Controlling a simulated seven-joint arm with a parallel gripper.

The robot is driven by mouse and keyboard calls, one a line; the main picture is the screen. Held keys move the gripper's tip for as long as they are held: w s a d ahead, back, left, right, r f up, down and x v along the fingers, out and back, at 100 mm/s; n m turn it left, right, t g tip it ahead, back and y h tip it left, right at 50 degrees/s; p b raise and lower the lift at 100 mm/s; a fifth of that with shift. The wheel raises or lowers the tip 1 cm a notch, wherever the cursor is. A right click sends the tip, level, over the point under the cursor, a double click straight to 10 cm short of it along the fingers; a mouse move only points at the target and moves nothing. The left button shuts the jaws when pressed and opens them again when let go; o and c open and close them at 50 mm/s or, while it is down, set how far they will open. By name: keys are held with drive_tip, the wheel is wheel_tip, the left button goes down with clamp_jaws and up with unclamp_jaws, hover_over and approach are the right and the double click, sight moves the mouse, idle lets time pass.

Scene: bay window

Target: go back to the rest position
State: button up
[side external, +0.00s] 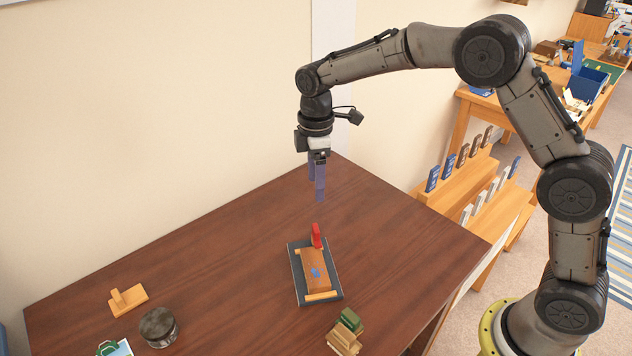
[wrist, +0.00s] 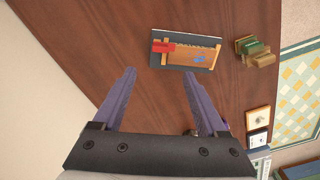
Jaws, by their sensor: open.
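My gripper (side external: 318,195) hangs above the far part of the dark wooden table (side external: 215,245), fingers pointing down. In the wrist view its two purple fingers (wrist: 160,100) stand apart with nothing between them, so it is open and empty. Below and nearer the camera in the side view lies a dark board (side external: 297,280) with an orange-brown wooden piece on it. The piece has blue marks and a red part (side external: 316,236) at one end. The board also shows ahead of the fingers in the wrist view (wrist: 208,64), apart from them.
Green and tan blocks (side external: 345,332) sit near the table's front edge. A round dark-lidded jar (side external: 158,326) and a small wooden piece (side external: 128,299) stand at the left. A wooden rack (side external: 480,190) with upright blocks is beyond the right edge. The table around the board is clear.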

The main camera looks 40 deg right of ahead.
drive_tip(key=s+d+r+m+t, duration=0.1)
drive_tip(key=s+d+r+t, duration=0.1)
drive_tip(key=s+r, duration=0.55)
drive_tip(key=s+d+r+m+t, duration=0.15)
drive_tip(key=s+r, duration=0.35)
drive_tip(key=r, duration=0.5)
drive_tip(key=s+d+m+t, duration=0.2)
drive_tip(key=s+d+m, duration=0.15)
drive_tip(key=s, duration=0.95)
drive_tip(key=s+f+m, duration=0.6)
drive_tip(key=shift+s+a+f, duration=0.15)
drive_tip(key=shift+a+f, duration=0.15)
drive_tip(key=shift+f, duration=0.1)
